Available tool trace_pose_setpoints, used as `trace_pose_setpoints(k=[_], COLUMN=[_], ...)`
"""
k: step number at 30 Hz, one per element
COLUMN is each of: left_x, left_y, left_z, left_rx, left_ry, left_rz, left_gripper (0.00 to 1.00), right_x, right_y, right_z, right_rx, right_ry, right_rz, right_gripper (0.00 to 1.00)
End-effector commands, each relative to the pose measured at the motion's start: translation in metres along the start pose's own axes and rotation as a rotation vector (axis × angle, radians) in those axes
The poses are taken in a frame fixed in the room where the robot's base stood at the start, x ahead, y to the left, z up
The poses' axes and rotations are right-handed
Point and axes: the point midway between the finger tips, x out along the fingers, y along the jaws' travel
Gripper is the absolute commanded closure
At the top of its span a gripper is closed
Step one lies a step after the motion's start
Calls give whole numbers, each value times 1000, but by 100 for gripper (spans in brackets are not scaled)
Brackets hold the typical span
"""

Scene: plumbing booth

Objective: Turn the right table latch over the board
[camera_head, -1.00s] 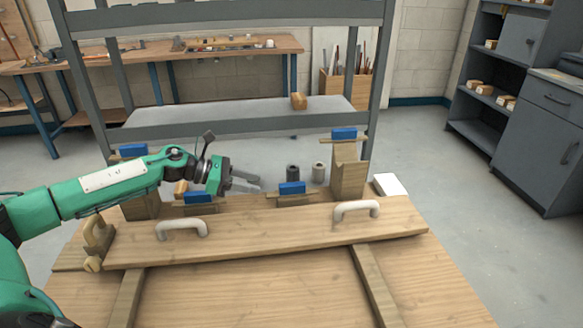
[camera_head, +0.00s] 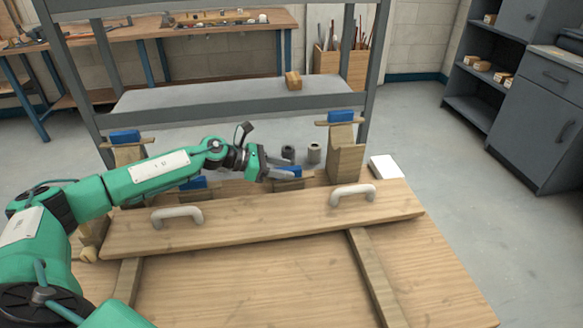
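The board (camera_head: 260,226) lies on the table, a wide wooden plank with two pale handles. Behind its far edge sit two low table latches, wooden bars with blue blocks on top. The right table latch (camera_head: 292,172) is partly hidden by my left gripper (camera_head: 284,169). Its bar looks roughly along the board's edge; I cannot tell whether it overlaps the board. The left table latch (camera_head: 194,183) is partly behind my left arm. My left gripper looks open, its fingers close to the right latch's blue block; contact is unclear. My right gripper is not in view.
Wooden posts with blue-topped bars stand at the left (camera_head: 125,138) and right (camera_head: 345,158), the right one close beyond the right latch. A grey frame (camera_head: 235,112) rises at the back. The board's near side is clear.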

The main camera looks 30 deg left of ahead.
Motion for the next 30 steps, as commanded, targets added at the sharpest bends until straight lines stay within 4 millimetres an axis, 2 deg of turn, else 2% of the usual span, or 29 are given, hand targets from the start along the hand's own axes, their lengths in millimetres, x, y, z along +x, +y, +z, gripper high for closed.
trace_pose_setpoints(k=[6, 17, 24, 30], left_x=[24, 29, 28, 28], left_y=[0, 0, 0, 0], left_z=[0, 0, 0, 0], left_rx=[0, 0, 0, 0], left_ry=[0, 0, 0, 0], left_rz=[-1, 1, 1, 1], left_gripper=[60, 60, 100, 100], right_x=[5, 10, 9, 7], right_y=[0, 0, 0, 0], right_z=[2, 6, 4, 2], right_rx=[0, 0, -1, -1], right_ry=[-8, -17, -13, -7], right_rz=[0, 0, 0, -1], right_gripper=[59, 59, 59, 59])
